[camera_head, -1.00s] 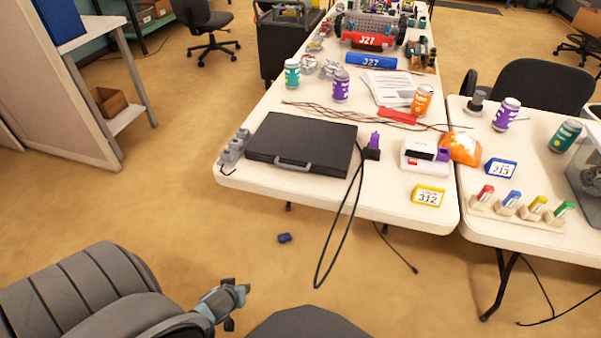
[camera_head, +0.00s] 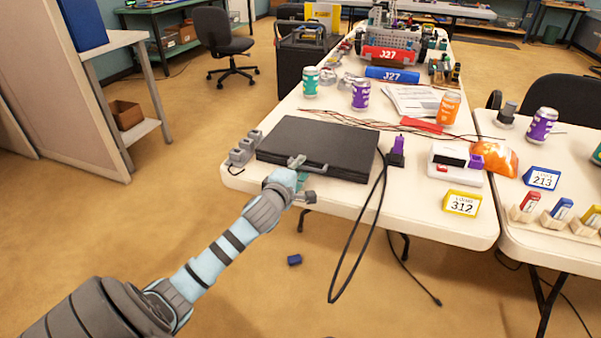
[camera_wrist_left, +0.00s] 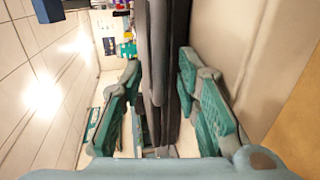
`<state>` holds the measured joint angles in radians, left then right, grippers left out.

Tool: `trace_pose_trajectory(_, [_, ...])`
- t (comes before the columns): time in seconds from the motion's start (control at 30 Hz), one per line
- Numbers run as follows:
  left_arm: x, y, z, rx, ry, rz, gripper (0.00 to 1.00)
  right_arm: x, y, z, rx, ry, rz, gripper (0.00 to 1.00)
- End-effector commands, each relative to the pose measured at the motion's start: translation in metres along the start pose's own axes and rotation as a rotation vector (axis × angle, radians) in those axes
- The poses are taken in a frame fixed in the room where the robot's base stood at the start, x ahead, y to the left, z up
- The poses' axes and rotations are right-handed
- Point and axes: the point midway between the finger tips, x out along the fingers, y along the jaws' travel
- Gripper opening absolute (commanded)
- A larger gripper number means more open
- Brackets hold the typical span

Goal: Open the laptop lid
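The dark laptop (camera_head: 318,146) lies closed on the white table near its front left corner, with a grey handle on its front edge. My left gripper (camera_head: 303,179) is at that front edge, by the handle. In the left wrist view the laptop (camera_wrist_left: 157,50) runs edge-on between the two green-padded fingers of my left gripper (camera_wrist_left: 160,75). The fingers are apart, one on each side of the edge; I cannot tell whether either touches it. My right gripper is not in view.
A grey connector block (camera_head: 243,150) sits close left of the laptop. A purple-topped plug (camera_head: 397,153) with a black cable hanging off the table (camera_head: 410,207) stands close right. The floor in front is mostly clear.

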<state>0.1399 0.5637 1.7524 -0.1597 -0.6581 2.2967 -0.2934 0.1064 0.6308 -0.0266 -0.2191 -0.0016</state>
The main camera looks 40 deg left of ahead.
Motion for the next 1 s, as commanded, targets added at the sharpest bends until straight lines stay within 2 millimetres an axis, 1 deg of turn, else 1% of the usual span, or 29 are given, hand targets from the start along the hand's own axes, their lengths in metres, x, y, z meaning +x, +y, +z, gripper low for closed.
trace_pose_trajectory(0.03, [0.0060, -0.0011, 0.0002, -0.001, 0.000, 0.001, 0.30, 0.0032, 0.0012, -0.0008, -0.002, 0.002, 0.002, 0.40])
trace_pose_trajectory(0.13, [0.0126, -0.0005, 0.0006, -0.001, -0.001, 0.000, 0.30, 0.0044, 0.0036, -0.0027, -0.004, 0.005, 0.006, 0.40])
trace_pose_trajectory(0.4, [0.0143, 0.0008, 0.0006, 0.000, -0.002, 0.001, 0.30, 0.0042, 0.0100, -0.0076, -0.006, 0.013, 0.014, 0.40])
trace_pose_trajectory(0.47, [0.0143, 0.0007, 0.0006, 0.000, -0.002, 0.000, 0.20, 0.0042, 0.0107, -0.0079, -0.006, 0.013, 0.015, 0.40])
trace_pose_trajectory(0.5, [0.0142, 0.0007, 0.0006, 0.000, -0.002, 0.001, 0.14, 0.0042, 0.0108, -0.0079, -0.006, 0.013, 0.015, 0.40])
trace_pose_trajectory(0.6, [0.0142, 0.0002, 0.0006, 0.000, -0.001, -0.001, 0.00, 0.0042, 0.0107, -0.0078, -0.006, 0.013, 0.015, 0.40])
trace_pose_trajectory(0.87, [0.0140, -0.0018, 0.0003, -0.001, 0.000, -0.005, 0.00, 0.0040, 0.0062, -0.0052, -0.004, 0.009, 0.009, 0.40])
trace_pose_trajectory(1.0, [0.0131, 0.0005, -0.0001, -0.002, 0.001, -0.014, 0.00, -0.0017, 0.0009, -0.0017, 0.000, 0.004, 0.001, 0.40])
